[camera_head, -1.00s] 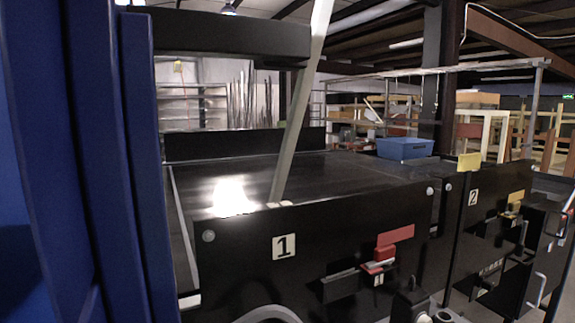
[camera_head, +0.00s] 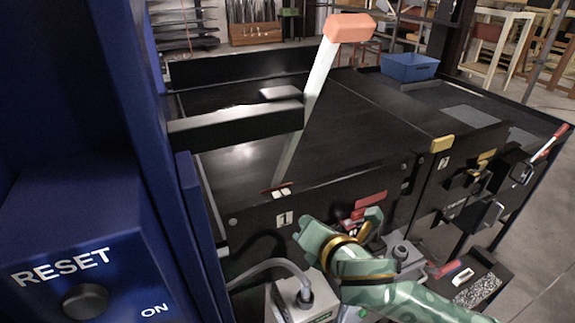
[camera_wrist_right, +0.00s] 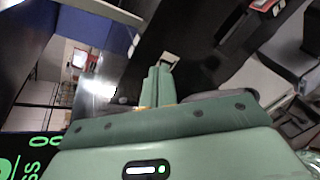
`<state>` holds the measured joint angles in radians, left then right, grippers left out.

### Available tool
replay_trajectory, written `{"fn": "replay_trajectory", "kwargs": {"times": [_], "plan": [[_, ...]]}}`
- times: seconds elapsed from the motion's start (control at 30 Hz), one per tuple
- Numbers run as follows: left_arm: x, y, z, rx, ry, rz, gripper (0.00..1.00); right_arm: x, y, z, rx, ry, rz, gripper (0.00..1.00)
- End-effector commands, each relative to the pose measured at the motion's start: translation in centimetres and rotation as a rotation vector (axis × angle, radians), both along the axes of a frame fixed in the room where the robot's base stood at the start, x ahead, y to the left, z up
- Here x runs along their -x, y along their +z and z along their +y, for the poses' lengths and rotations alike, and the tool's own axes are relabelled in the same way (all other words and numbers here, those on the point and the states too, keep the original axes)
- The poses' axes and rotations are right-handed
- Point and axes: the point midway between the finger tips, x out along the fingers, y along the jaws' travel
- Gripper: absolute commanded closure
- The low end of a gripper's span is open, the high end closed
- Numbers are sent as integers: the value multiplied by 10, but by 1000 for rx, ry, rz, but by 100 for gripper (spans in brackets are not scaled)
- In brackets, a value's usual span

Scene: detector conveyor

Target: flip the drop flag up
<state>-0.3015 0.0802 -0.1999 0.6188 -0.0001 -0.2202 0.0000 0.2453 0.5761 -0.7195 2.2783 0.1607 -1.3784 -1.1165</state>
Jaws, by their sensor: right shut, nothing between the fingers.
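A red flag-like plate (camera_head: 370,199) sits on the black front panel marked 1 (camera_head: 258,222), with small red parts just below it. A yellow plate (camera_head: 483,160) is on the panel marked 2. I cannot tell for certain which piece is the drop flag. My right gripper (camera_head: 371,217), pale green with gold bands, is in front of panel 1, just below the red plate. Its fingers are shut and empty in the right wrist view (camera_wrist_right: 158,72), and a small pale piece (camera_wrist_right: 170,58) shows just beyond their tips. Contact cannot be told. My left gripper is out of view.
A tilted white post (camera_head: 305,115) with an orange top rises from the dark conveyor. A black bar (camera_head: 235,125) crosses beside it. A blue RESET box (camera_head: 85,245) stands at left. A grey box with a cable (camera_head: 300,298) is below panel 1. A blue bin (camera_head: 409,67) sits farther back.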

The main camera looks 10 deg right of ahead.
Motion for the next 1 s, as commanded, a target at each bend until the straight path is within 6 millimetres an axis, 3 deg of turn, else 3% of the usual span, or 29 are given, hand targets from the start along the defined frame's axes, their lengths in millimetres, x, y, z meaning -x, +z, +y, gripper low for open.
{"fn": "replay_trajectory", "kwargs": {"times": [0.03, 0.1, 0.2, 0.3, 0.73, 1.0], "plan": [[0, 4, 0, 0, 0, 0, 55, -9, 20, 2, 148, 79, -57, 100], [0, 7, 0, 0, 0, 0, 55, -17, 37, 3, 354, 178, -117, 100], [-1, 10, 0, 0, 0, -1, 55, -24, 51, 0, 567, 264, -171, 100], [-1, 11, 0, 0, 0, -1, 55, -27, 57, -2, 673, 304, -194, 100], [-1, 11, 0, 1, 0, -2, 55, -31, 57, -2, 700, 314, -200, 100], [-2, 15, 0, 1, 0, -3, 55, -70, 46, 5, 699, 311, -200, 100]]}}
